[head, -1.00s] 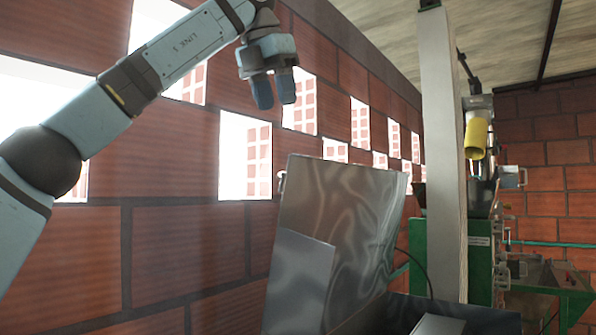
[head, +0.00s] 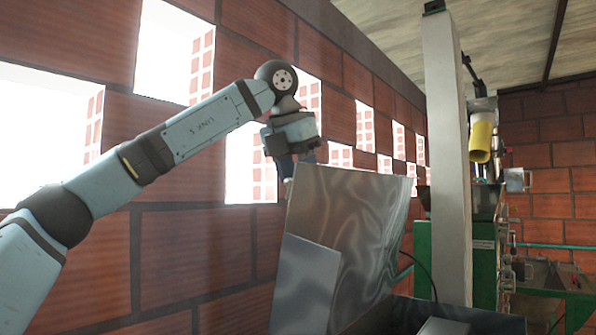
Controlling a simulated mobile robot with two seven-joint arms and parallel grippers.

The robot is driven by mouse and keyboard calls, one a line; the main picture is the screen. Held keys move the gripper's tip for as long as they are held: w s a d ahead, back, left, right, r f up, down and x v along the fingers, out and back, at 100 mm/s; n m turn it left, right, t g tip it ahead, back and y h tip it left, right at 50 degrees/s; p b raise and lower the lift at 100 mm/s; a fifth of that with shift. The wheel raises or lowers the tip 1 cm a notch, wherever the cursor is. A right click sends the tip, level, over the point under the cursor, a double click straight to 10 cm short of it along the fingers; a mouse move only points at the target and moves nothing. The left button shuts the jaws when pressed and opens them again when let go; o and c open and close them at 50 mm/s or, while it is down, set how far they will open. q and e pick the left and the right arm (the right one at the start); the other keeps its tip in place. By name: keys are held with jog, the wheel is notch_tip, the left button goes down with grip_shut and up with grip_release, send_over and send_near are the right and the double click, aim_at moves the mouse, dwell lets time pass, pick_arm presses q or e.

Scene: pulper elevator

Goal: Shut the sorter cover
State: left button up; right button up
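The sorter cover (head: 350,225) is a shiny metal sheet standing raised and tilted in the middle of the head view. A smaller grey metal panel (head: 305,285) stands in front of its lower left part. My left gripper (head: 289,180) points down at the cover's upper left edge, on the wall side. Its fingertips are partly hidden behind the cover, so I cannot tell whether it touches the cover or how far its fingers are apart. My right gripper is not in view.
A brick wall (head: 190,255) with bright openings runs along the left, close to my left arm. A pale post (head: 447,160) stands right of the cover. Green machinery (head: 484,262) with a yellow cylinder (head: 481,140) is behind it. A dark metal bin edge (head: 470,312) lies low in front.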

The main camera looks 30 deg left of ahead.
pick_arm(q)
grip_shut()
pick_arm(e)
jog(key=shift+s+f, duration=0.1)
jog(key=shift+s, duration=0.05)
